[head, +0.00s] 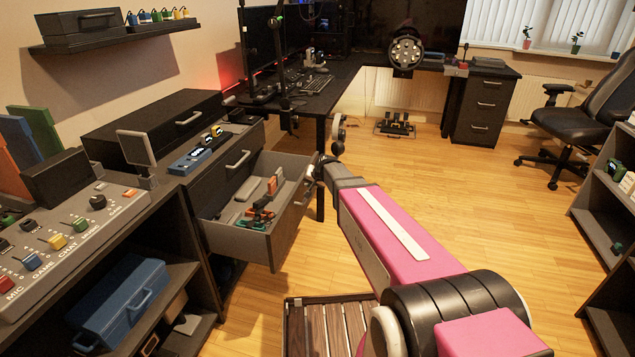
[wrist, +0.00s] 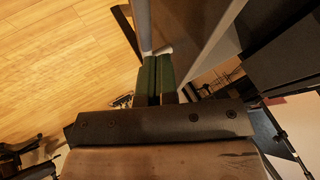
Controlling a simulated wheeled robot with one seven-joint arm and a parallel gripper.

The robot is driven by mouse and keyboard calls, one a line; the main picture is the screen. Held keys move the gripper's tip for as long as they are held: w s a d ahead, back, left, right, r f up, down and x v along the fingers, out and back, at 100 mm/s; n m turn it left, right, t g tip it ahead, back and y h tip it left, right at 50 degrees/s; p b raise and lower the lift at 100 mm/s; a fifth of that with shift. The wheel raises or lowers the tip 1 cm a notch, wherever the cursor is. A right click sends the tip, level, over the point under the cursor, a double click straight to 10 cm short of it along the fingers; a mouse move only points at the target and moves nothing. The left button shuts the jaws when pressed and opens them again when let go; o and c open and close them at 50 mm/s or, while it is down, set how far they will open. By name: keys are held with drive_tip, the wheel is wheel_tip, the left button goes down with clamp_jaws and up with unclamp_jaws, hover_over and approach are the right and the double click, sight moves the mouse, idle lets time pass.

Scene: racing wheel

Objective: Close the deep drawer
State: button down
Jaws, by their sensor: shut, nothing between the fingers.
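The deep drawer (head: 252,243) is pulled well out of the dark cabinet in the head view. It is a grey box with loose tools inside, and its front panel (head: 287,227) faces right. My gripper (head: 318,168) is at the far end of that front panel, close to its outer face. In the wrist view my green fingers (wrist: 157,60) are together and hold nothing. Their tips are beside a pale panel edge (wrist: 215,38) that looks like the drawer. A small pale part lies at the tips; I cannot tell whether they touch it.
A shut drawer with a handle (head: 238,159) is above the open one. A desk (head: 335,88) with a leg stands just behind the drawer. A slatted wooden piece (head: 330,325) is on the floor in front. The wooden floor (head: 450,185) to the right is clear.

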drive_tip(key=shift+w+a, duration=0.2)
drive_tip(key=shift+a, duration=0.4)
drive_tip(key=shift+w+a, duration=0.2)
drive_tip(key=shift+a, duration=0.35)
drive_tip(key=shift+a, duration=0.1)
drive_tip(key=w+a, duration=0.4)
drive_tip(key=a, duration=0.7)
drive_tip(key=w+a, duration=0.4)
drive_tip(key=a, duration=0.8)
drive_tip(key=shift+w, duration=0.25)
